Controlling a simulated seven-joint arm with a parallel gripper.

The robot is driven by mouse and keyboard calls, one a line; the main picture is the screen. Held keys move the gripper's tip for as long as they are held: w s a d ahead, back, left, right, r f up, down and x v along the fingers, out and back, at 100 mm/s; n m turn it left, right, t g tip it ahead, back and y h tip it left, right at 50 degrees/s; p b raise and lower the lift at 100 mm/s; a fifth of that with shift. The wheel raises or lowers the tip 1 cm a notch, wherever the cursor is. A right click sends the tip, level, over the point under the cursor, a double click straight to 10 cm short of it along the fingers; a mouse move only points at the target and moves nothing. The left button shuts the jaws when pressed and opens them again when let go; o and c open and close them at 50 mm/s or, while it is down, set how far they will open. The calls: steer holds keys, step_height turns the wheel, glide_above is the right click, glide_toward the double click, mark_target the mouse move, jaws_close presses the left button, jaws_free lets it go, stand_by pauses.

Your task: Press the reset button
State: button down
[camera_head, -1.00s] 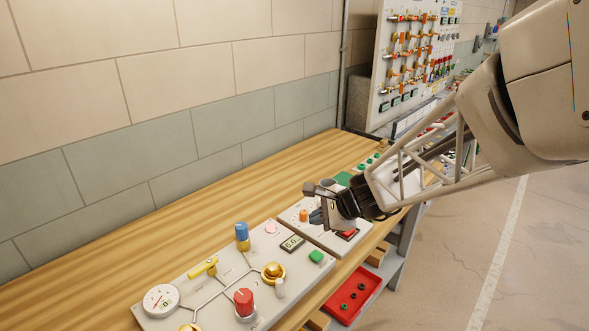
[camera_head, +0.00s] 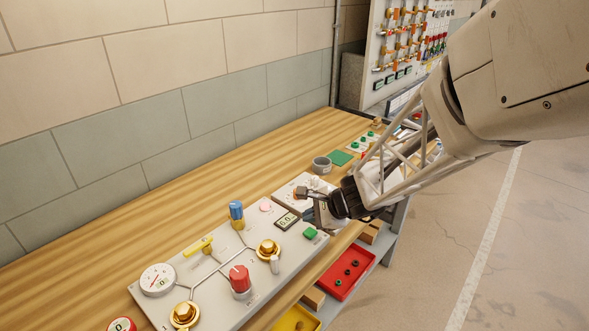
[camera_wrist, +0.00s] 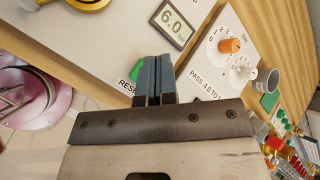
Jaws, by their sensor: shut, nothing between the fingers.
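The green reset button (camera_head: 310,233) sits at the near right edge of the grey-white valve panel (camera_head: 218,292). In the wrist view the green button (camera_wrist: 135,71) shows just left of my fingertips, with part of its lettering visible and part hidden by them. My gripper (camera_head: 309,207) hovers by the panel's right end, beyond the button in the head view. In the wrist view my gripper's (camera_wrist: 154,76) blue-grey fingers are together and empty. I cannot tell the exact height; no contact with the button shows.
A display (camera_wrist: 172,18) reading 6.0 lies near the button. Other panel parts include a red knob (camera_head: 240,281), a blue knob (camera_head: 236,212), a yellow lever (camera_head: 198,246) and a gauge (camera_head: 158,279). A second panel (camera_wrist: 216,70) with an orange knob (camera_wrist: 229,46) stands beside it.

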mark_target(310, 233)
steer(key=shift+f, duration=1.05)
steer(key=shift+f, duration=0.9)
stand_by(2.5)
steer(key=shift+r, duration=0.95)
steer(key=shift+r, duration=0.1)
steer(key=shift+r, duration=2.35)
